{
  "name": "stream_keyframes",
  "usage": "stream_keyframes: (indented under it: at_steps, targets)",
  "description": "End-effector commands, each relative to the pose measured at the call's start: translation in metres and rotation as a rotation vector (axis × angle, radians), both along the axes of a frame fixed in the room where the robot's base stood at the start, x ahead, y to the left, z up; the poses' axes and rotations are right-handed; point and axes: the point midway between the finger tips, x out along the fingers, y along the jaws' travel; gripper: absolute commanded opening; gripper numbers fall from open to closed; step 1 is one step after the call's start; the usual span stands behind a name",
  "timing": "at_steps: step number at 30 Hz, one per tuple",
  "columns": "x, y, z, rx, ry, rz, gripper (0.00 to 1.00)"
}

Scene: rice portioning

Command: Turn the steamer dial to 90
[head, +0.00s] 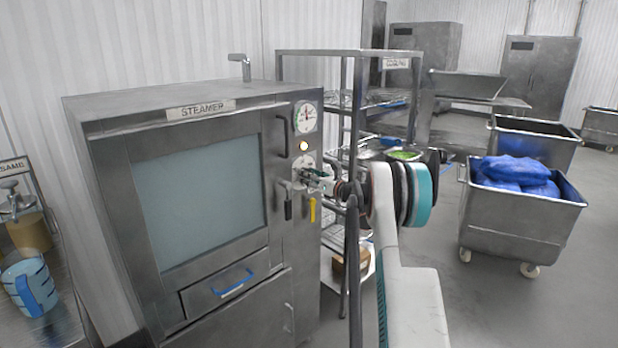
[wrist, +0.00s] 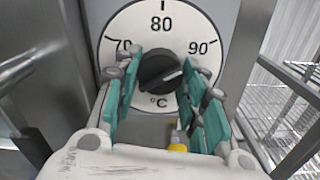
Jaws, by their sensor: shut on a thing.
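The steamer (head: 200,170) stands at the left, a steel cabinet with a pale window. Its temperature dial (head: 305,160) is on the right front panel, partly hidden by my gripper (head: 316,180). In the wrist view the white dial face (wrist: 163,22) reads 70, 80 and 90 with °C below. My gripper (wrist: 158,80) has its green-padded fingers on both sides of the black knob (wrist: 158,70) and is shut on it. The knob's pale pointer mark is tilted to the right, a little below the 90.
A round gauge (head: 306,117) and a lit lamp (head: 303,146) sit above the dial. A yellow handle (head: 312,209) hangs just below it. A wire rack (head: 345,100) stands close on the right. A cart of blue bags (head: 515,205) is farther right.

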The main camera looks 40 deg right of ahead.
Motion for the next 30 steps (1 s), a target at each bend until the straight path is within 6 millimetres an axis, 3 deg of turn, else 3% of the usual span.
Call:
stream_keyframes:
  at_steps: [8, 9, 11, 23, 30]
  targets:
    - [-0.001, 0.001, -0.003, -0.003, 0.003, 0.003, 0.15]
    - [-0.001, 0.001, -0.003, -0.004, 0.003, 0.003, 0.47]
    - [-0.001, 0.001, -0.003, -0.004, 0.003, 0.003, 0.59]
    - [-0.003, 0.0, -0.001, -0.002, 0.001, 0.0, 0.59]
    - [-0.036, -0.004, 0.0, -0.002, 0.001, -0.002, 0.59]
